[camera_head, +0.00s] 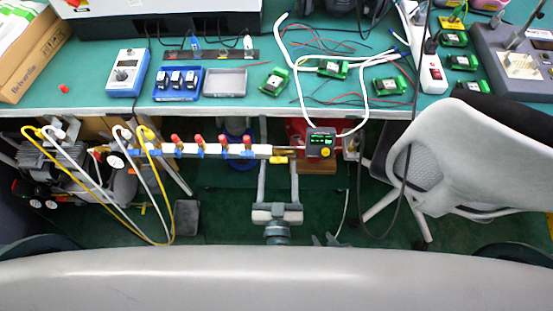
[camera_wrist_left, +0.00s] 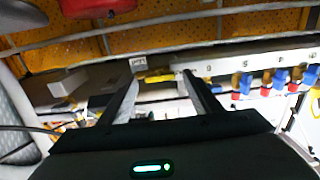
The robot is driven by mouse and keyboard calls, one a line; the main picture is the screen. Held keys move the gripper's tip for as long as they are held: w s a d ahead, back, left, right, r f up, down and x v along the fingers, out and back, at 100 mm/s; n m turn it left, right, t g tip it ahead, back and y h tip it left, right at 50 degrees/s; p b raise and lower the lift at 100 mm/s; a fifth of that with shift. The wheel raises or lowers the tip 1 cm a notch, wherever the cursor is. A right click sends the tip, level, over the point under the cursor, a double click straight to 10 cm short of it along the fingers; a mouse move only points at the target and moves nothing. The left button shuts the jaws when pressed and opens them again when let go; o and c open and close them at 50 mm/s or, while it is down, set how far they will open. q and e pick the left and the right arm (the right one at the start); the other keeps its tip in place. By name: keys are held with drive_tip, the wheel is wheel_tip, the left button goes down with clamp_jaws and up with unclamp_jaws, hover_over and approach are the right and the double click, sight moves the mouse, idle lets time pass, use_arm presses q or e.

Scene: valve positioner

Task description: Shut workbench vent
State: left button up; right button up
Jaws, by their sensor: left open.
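A pale manifold bar (camera_head: 210,150) runs below the bench's front edge. It carries several red-topped valves (camera_head: 199,140) with blue and yellow parts. A small yellow lever (camera_head: 278,159) sits at its right end; it also shows in the left wrist view (camera_wrist_left: 160,76). I cannot tell which fitting is the vent. My left gripper (camera_head: 278,163) is open, with its fingers on either side of the lever in the picture; contact cannot be made out. It also shows in the left wrist view (camera_wrist_left: 161,72). What looks like my right gripper (camera_head: 328,240) shows only as small tips.
A positioner with a green display (camera_head: 321,141) stands right of the lever. Yellow and white hoses (camera_head: 100,195) hang left by a compressor (camera_head: 60,160). A grey chair (camera_head: 450,150) stands right. The green workbench (camera_head: 225,105) holds trays and boards. Free floor lies below.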

use_arm(q)
drive_tip(key=shift+w, duration=0.4)
use_arm(e)
drive_tip(key=shift+w+d+f, duration=0.1)
drive_tip(key=shift+w+f, duration=0.05)
drive_tip(key=shift+w, duration=0.3)
drive_tip(key=shift+s, duration=0.15)
use_arm(q)
drive_tip(key=c, duration=1)
drive_tip(key=shift+c, duration=0.2)
